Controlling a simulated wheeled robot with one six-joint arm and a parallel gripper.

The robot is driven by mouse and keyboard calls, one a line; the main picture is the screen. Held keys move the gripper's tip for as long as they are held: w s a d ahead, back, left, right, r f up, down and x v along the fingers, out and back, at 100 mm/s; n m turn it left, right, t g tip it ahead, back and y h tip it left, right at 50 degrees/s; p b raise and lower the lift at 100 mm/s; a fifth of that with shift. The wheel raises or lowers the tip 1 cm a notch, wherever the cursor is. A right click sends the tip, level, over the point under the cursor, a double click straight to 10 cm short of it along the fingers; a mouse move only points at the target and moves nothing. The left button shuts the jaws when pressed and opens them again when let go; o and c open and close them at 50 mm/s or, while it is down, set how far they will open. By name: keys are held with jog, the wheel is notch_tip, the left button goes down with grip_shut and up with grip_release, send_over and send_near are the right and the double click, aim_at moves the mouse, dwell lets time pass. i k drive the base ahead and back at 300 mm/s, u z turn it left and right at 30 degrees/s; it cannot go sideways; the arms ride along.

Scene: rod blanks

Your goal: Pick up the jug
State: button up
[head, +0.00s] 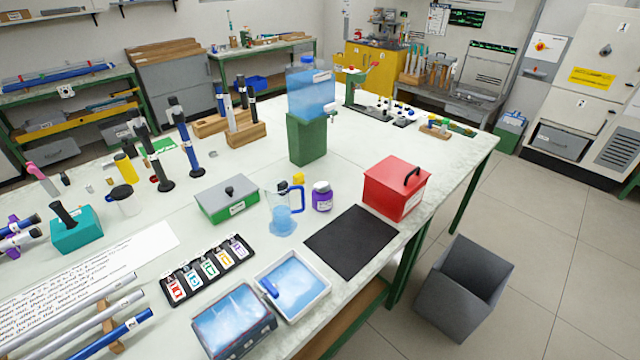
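The jug (281,203) is a clear vessel with a blue handle on its right side. It stands upright on the white table (345,150), near the middle of the head view. Pale blue shows in its lower part, and a light blue patch lies around its base. I cannot tell whether that patch is liquid or a tint. My gripper is not in view.
A blue water container (310,90) on a green stand rises behind. A grey bin (463,290) stands on the floor.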

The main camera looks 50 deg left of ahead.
aim_at(277, 191)
jog(key=i, duration=0.4)
jog(key=u, duration=3.55)
jog(key=i, duration=0.5)
jog(key=u, duration=0.05)
